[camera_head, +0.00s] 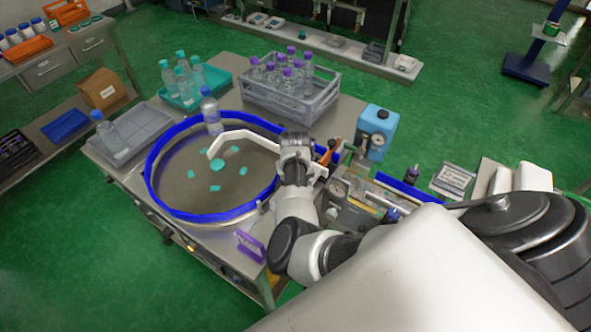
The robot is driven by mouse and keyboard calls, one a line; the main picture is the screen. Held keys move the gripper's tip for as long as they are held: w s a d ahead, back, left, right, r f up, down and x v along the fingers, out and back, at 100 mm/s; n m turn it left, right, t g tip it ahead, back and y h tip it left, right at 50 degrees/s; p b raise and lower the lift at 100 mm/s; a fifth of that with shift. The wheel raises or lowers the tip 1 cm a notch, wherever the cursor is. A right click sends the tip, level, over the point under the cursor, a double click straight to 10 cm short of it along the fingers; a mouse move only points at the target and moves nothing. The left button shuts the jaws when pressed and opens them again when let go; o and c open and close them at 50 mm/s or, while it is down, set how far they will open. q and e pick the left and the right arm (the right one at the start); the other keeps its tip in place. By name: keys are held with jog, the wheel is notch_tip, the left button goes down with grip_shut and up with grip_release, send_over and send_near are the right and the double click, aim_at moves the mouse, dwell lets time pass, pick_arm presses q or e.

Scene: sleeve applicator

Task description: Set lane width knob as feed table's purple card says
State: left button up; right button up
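A small purple card (250,244) stands at the front edge of the feed table (213,235); its writing is too small to read. The round turntable (185,195) with a blue rim sits on the table and holds several teal caps and a white curved guide (236,136). My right gripper (295,142) is over the turntable's right rim, beside the guide's end. Its fingers are too small and dark to tell whether they are open or shut. I cannot make out the lane width knob; the arm may hide it. My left gripper is not in view.
A clear bottle (210,113) stands at the turntable's back rim. A grey crate (288,93) of purple-capped bottles, a teal tray (196,95) and a grey tray (131,134) are behind. A blue unit with gauges (377,126) and a machine (351,208) stand right of my gripper.

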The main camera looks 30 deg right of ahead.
jog(key=shift+w+d+r, duration=0.1)
jog(key=shift+w+r, duration=0.05)
jog(key=shift+r, duration=0.05)
dwell(0.3)
jog(key=o, duration=0.9)
jog(key=shift+f, duration=0.15)
